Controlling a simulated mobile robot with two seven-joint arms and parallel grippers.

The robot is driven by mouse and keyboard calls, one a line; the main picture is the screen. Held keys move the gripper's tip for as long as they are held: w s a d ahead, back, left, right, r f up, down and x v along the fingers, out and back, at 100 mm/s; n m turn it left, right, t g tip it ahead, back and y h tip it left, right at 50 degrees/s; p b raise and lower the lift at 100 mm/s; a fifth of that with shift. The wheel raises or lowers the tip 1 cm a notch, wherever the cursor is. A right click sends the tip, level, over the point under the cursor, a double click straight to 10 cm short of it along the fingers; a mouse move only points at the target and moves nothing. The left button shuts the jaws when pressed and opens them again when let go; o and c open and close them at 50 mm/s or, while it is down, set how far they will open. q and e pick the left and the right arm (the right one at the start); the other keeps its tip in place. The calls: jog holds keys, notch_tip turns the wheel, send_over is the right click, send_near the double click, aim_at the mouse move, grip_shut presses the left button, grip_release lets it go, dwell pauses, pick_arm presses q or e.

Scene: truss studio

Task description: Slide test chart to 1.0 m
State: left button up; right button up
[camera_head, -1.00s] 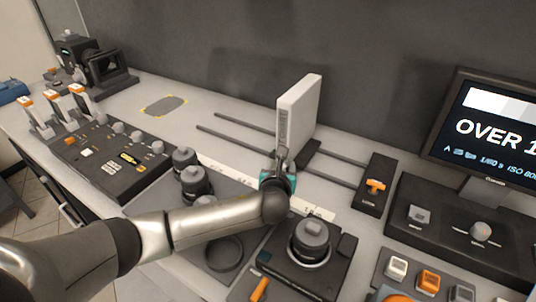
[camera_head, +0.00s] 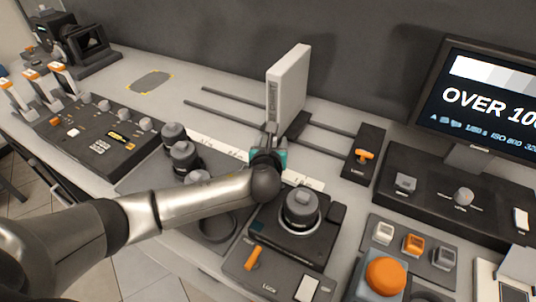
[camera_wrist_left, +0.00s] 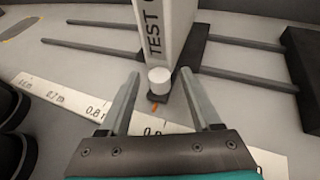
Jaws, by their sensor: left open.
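The test chart (camera_head: 287,85) is a white upright panel on a dark carriage on two dark rails, and its lettered edge shows in the left wrist view (camera_wrist_left: 163,28). A white round knob (camera_wrist_left: 160,77) stands at its foot, with a small orange pointer (camera_wrist_left: 155,107) in front. My left gripper (camera_head: 272,129) is at the chart's near foot. In the left wrist view its open fingers (camera_wrist_left: 158,82) stand either side of the knob, without a visible grip. The white scale strip (camera_wrist_left: 65,97) runs below; 0.8 reads to the left, and the mark under the gripper is partly hidden. My right gripper is not in view.
A dark block with an orange lever (camera_head: 363,155) sits at the rails' right end. Black knobbed cylinders (camera_head: 184,158) stand left of my left wrist. A knobbed dark unit (camera_head: 300,213) is close in front. A monitor (camera_head: 485,110) stands right.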

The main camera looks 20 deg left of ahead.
pick_arm(q)
jog(key=p+v, duration=0.3)
jog(key=v, duration=1)
jog(key=shift+s, duration=0.1)
